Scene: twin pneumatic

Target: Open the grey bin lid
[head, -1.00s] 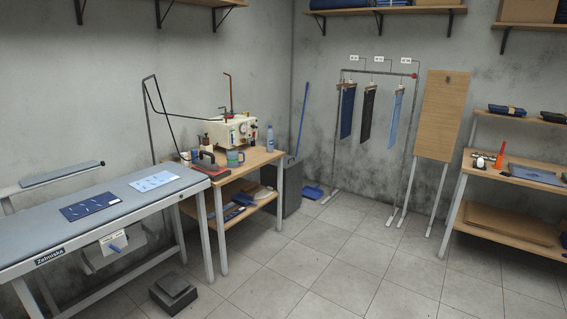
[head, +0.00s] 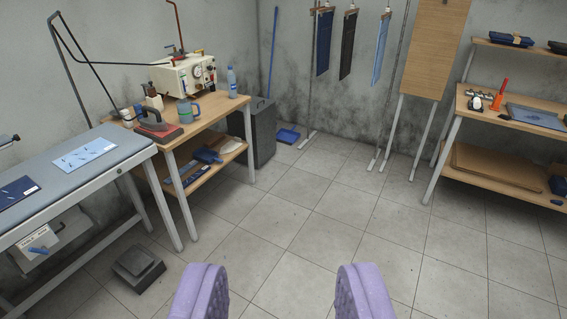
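A dark grey bin (head: 257,135) stands on the floor against the back wall, just right of the wooden table with the machine. The table hides part of its left side. Its top looks dark, and I cannot tell at this distance whether the lid is shut. My gripper (head: 283,292) shows at the bottom of the view as two purple padded fingers, wide apart with only floor between them. It is open, empty and well short of the bin.
A blue dustpan (head: 287,135) and a tall broom handle (head: 272,55) are right of the bin. The wooden table (head: 205,113) and a foot pedal (head: 138,268) stand left, shelves (head: 510,115) right. The tiled floor (head: 310,215) between is clear.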

